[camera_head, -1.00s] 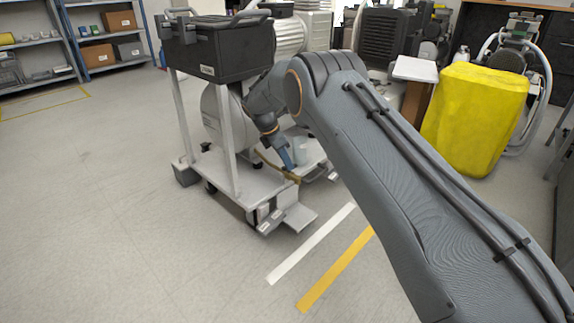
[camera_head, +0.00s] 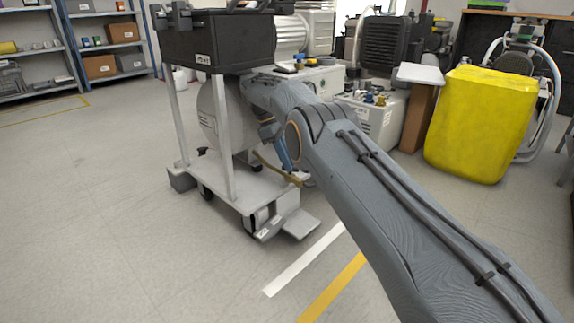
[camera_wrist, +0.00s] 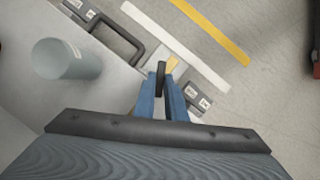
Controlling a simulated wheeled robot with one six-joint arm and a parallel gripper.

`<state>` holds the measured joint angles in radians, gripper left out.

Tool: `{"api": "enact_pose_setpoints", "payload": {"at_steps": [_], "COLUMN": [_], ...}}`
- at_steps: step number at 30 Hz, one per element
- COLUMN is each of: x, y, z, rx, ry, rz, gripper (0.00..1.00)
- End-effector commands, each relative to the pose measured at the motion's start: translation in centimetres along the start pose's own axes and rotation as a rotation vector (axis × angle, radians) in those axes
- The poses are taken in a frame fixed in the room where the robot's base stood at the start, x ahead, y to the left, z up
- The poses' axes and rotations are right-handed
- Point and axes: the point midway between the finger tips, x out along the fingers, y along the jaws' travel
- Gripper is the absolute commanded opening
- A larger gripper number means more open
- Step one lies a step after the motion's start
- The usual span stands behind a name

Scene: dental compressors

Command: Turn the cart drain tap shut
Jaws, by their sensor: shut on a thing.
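The cart (camera_head: 236,187) stands left of centre in the head view, with a grey tank (camera_head: 212,115) under a black box. A brass-coloured drain pipe (camera_head: 272,166) runs low over its deck to the front edge. My gripper (camera_head: 285,160) reaches down to this pipe, and its blue fingers are partly hidden by my arm. In the wrist view my gripper (camera_wrist: 164,92) has its blue fingers on both sides of the dark handle of the drain tap (camera_wrist: 160,74), shut on it. A bit of brass (camera_wrist: 172,62) shows just beyond. The handle's exact angle is hard to tell.
A grey cylinder (camera_wrist: 68,58) stands on the deck left of my gripper in the wrist view. A dark frame handle (camera_wrist: 117,40) lies at the deck edge. Right of the cart are a white compressor unit (camera_head: 375,122) and a yellow covered block (camera_head: 482,122). Floor in front is clear.

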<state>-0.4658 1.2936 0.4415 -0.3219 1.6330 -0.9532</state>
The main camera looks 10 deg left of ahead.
Motion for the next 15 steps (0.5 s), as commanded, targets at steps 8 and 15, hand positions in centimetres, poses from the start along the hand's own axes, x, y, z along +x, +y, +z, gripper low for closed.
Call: {"api": "enact_pose_setpoints", "payload": {"at_steps": [8, 15], "x": [0.00, 0.00], "y": [-0.01, -0.01], "z": [0.00, 0.01], "rx": [0.014, 0.013], "ry": [0.000, 0.000], "rz": [-0.007, -0.007], "gripper": [0.00, 0.14]}}
